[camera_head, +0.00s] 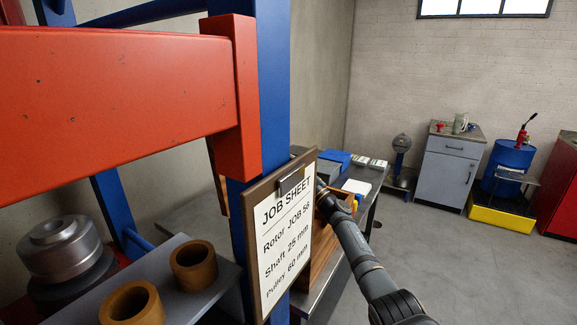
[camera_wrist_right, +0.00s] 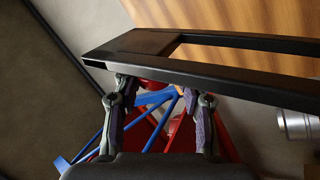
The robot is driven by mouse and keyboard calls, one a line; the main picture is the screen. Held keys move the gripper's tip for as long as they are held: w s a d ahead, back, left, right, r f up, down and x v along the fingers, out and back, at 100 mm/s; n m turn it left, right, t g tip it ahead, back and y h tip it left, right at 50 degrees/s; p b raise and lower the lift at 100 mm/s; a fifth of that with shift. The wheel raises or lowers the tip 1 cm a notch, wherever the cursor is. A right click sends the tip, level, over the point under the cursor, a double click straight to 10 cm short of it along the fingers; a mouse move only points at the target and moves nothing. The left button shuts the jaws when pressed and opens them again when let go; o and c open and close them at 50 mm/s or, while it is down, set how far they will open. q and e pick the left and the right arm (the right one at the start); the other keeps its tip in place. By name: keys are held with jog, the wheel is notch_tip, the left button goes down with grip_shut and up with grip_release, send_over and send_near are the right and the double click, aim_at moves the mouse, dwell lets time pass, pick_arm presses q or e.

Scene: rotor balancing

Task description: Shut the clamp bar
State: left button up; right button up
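A long black bar-shaped frame with a slot (camera_wrist_right: 215,76) crosses the right wrist view; it is likely the clamp bar, but I cannot confirm this. My right gripper (camera_wrist_right: 162,100) has its two fingers wide apart below the bar. The fingertips overlap the bar's lower edge in the picture; I cannot tell whether they touch it. In the head view my right arm reaches in from the lower right, and its gripper end is hidden behind the job sheet board (camera_head: 288,232). My left gripper is not in view.
A red beam (camera_head: 110,85) and blue post (camera_head: 268,95) fill the left of the head view. A shelf with brown rings (camera_head: 193,266) and a metal rotor part (camera_head: 60,248) is lower left. A grey cabinet (camera_head: 448,165) and blue drum (camera_head: 507,165) stand far right. Open floor lies between.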

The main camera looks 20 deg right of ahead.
jog(key=shift+o, duration=0.5)
jog(key=shift+r, duration=0.15)
jog(key=v, duration=1.2)
